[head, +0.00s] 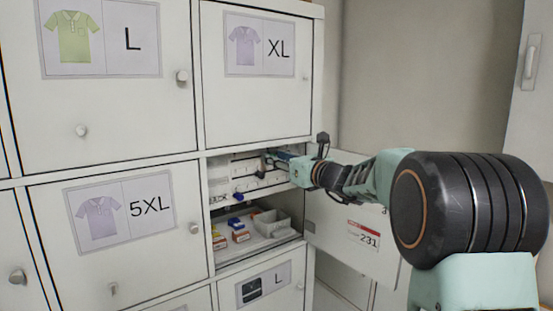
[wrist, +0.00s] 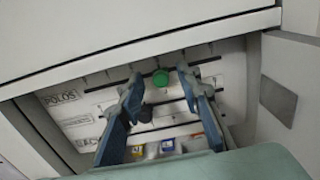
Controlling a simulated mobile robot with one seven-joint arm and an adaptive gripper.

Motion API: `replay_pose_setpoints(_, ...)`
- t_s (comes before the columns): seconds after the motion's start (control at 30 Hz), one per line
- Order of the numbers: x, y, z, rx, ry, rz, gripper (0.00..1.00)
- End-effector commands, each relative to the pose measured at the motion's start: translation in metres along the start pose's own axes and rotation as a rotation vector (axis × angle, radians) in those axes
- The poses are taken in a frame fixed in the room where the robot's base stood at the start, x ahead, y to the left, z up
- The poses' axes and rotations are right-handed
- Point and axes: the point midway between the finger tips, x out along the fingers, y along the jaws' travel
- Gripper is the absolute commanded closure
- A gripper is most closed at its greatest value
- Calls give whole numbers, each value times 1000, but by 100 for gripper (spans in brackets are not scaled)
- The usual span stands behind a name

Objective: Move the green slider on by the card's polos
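The green slider (wrist: 161,79) is a round knob at the top slot of a white panel inside the open compartment, in the wrist view. My gripper (wrist: 158,75) is open, with one blue-grey finger on each side of the green knob; I cannot tell whether either touches it. In the head view my gripper (head: 277,157) reaches into the compartment from the right and hides the green knob. A label reading POLOS (wrist: 62,98) is at the panel's left end, level with the upper slots.
A dark knob (wrist: 145,113) sits on a lower slot. A blue knob (head: 238,196) shows lower on the panel. Small boxes (head: 239,235) and a grey tray (head: 270,224) lie below. The open door (head: 345,228), marked 231, stands at the right.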

Motion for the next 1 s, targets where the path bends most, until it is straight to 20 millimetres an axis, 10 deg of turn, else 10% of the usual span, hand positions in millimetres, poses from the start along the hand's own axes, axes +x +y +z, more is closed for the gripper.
replay_pose_setpoints(0.27, -20, -1, 0, 0, 1, -3, 68)
replay_pose_setpoints(0.7, -105, -1, 0, -1, 0, -2, 68)
replay_pose_setpoints(1.0, -120, 0, 0, 0, 0, 1, 68)
